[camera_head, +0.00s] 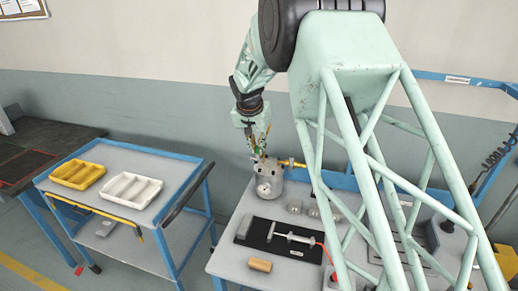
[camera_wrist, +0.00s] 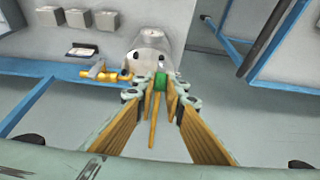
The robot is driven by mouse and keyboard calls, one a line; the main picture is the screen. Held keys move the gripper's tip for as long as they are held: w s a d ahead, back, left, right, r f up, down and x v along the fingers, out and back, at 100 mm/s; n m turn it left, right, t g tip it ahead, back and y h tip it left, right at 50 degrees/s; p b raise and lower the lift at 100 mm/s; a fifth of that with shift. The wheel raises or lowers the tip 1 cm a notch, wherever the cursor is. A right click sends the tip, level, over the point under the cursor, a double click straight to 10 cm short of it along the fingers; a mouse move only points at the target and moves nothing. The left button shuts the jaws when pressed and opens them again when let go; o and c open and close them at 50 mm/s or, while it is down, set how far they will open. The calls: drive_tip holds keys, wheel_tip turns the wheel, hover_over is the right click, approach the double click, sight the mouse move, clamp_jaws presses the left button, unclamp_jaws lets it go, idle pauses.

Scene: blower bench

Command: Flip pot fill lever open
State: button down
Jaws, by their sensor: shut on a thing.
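The grey metal pot (camera_head: 269,182) stands at the left back of the workbench, with a round gauge on its front. It also shows in the wrist view (camera_wrist: 149,48), just beyond my fingertips. My gripper (camera_head: 260,153) is over the top of the pot, pointing down. In the wrist view my gripper's yellow-padded fingers (camera_wrist: 160,84) close around a small green piece (camera_wrist: 160,80), which looks like the handle of the fill lever. The fingers hide most of the lever, so its angle cannot be told.
A brass side valve (camera_wrist: 100,75) sticks out from the pot. A black mat (camera_head: 280,238) with a metal tool and a wooden cylinder (camera_head: 260,265) lie in front. A blue cart (camera_head: 125,165) with yellow (camera_head: 78,184) and white (camera_head: 131,199) trays stands left, across a gap.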

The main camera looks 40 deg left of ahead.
drive_tip(key=shift+s+a, duration=0.1)
idle(0.3)
drive_tip(key=c, duration=2.7)
unclamp_jaws()
drive_tip(key=shift+r, duration=0.15)
drive_tip(key=v, duration=1.1)
drive_tip(key=shift+s+r, duration=0.3)
